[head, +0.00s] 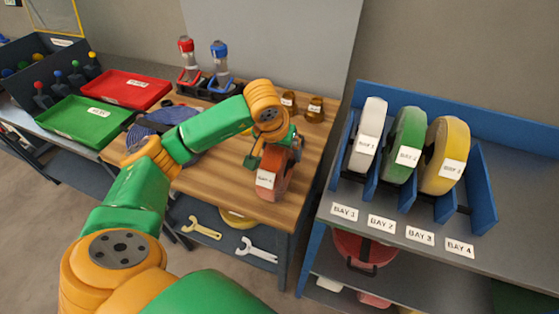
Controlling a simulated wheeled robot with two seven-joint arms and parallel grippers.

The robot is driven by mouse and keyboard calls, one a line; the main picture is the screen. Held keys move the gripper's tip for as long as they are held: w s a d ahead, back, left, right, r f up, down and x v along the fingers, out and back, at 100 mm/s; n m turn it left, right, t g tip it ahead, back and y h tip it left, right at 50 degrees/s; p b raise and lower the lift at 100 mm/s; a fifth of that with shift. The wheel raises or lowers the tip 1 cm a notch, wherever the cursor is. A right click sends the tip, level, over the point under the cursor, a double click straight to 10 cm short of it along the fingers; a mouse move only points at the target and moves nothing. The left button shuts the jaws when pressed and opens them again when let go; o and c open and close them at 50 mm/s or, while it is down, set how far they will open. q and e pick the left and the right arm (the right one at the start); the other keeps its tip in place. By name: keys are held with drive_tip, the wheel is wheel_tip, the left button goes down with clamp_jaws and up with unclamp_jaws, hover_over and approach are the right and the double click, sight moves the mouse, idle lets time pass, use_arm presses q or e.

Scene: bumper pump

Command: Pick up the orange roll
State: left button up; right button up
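The orange roll (273,185), a reddish-orange ring with a white label, stands upright near the front right edge of the wooden table (225,188). My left arm reaches over the table from the lower left. My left gripper (262,156) is at the top of the roll, with one dark finger on its left side. The arm's wrist hides part of the gripper, so I cannot tell whether it grips the roll. My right gripper is not in view.
A blue rack at right holds a white roll (368,135), a green roll (408,140) and a yellow roll (445,155) between dividers. A blue coil (160,122), red and blue bottles and small brown jars stand on the wooden table. Red (133,91) and green trays lie left.

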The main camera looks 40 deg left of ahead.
use_arm(q)
drive_tip(key=shift+w+f, duration=0.1)
drive_tip(key=shift+w, duration=0.05)
drive_tip(key=shift+c, duration=0.6)
clamp_jaws()
